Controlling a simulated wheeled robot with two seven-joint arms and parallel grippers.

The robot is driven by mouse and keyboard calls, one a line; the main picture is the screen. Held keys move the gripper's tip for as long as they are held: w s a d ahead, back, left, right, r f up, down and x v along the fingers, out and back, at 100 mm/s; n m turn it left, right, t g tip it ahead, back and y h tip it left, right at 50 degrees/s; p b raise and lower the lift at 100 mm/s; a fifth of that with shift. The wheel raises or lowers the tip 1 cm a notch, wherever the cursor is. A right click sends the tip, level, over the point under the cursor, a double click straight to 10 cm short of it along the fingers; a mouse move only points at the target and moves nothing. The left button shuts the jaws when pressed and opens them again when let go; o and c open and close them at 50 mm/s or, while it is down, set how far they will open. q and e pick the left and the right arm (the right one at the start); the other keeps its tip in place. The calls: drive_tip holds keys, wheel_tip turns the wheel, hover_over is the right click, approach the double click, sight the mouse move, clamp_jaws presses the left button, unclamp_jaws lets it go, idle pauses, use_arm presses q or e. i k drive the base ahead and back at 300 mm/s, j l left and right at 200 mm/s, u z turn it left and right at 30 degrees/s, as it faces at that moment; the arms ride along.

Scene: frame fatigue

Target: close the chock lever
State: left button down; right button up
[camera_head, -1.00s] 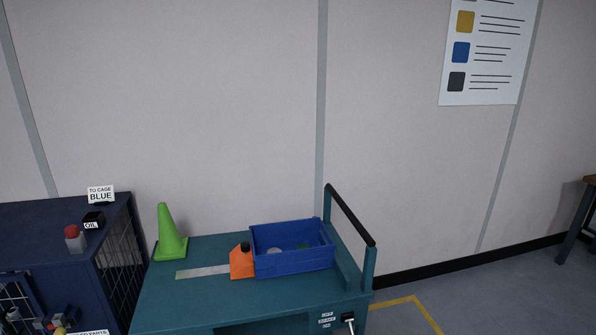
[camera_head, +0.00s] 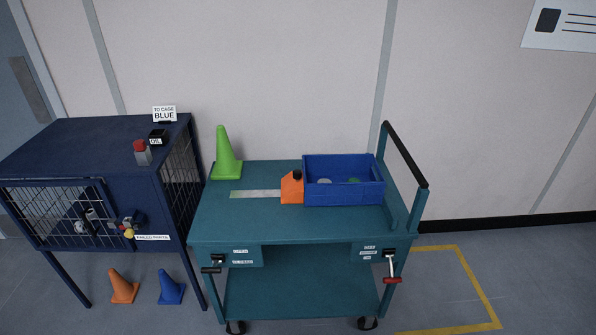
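A teal cart (camera_head: 260,229) stands in the middle of the camera_head view. On its front left is a lever with a black grip (camera_head: 211,270), beside small white labels (camera_head: 241,257). On its front right is a second lever with a red grip (camera_head: 392,280), hanging down from a dark mount beside its own labels (camera_head: 369,252). The label text is too small to read surely, so I cannot tell which one is the chock lever. Neither of my grippers is in view.
A dark blue cage (camera_head: 75,150) stands left of the cart. An orange cone (camera_head: 123,287) and a blue cone (camera_head: 171,288) stand on the floor. Floor at right is clear.

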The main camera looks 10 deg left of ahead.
sight(214, 269)
drive_tip(key=u, duration=1.1)
